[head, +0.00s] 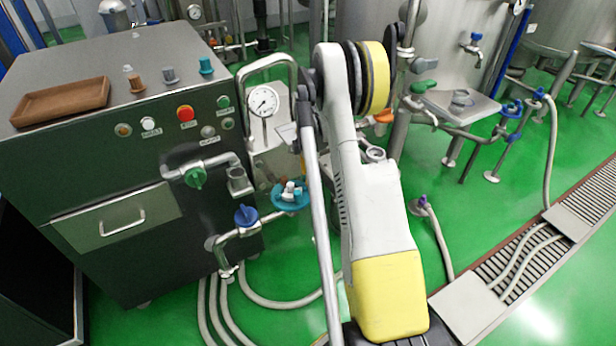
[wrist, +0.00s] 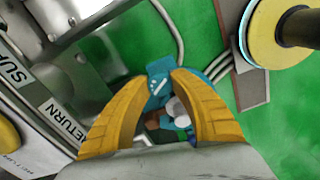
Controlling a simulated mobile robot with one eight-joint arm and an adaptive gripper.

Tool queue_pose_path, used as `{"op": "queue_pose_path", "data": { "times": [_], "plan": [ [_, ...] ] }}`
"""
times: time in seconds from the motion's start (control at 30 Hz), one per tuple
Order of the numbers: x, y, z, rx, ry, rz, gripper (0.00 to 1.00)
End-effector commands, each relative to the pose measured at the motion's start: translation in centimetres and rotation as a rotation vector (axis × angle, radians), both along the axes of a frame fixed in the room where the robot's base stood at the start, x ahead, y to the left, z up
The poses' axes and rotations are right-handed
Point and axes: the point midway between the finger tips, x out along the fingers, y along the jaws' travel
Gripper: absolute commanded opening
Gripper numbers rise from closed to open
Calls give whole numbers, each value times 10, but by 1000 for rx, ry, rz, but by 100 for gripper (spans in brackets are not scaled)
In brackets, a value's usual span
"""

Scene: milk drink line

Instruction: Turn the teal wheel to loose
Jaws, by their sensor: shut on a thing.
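The teal wheel (head: 290,202) sits low between the dark cabinet and my arm in the head view, with small pale and blue parts at its middle. In the wrist view, part of the teal wheel (wrist: 159,68) shows at and beyond my fingertips. My gripper (wrist: 170,78) has two yellow fingers, and their tips are closed on the teal wheel. Small white, blue and brown parts show in the gap between the fingers. The fingers hide part of the wheel. In the head view my arm hides the gripper. I cannot read the wheel's loose mark.
The dark cabinet (head: 110,160) stands left of the wheel, with a green-handled valve (head: 195,177) and a blue-handled valve (head: 246,215). A pressure gauge (head: 264,101) stands just behind. SUPPLY and RETURN labels (wrist: 62,122) show in the wrist view. Hoses (head: 225,310) lie on the green floor.

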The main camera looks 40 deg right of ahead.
Motion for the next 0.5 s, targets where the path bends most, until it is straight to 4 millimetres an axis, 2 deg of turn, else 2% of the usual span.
{"op": "queue_pose_path", "data": {
  "times": [0.4, 0.43, 0.5],
  "plan": [
    [0, 0, 0, 0, 0, 8, 0],
    [0, 0, 0, 0, 0, 8, 30],
    [0, 0, 0, 0, 0, 8, 51]
  ]
}}
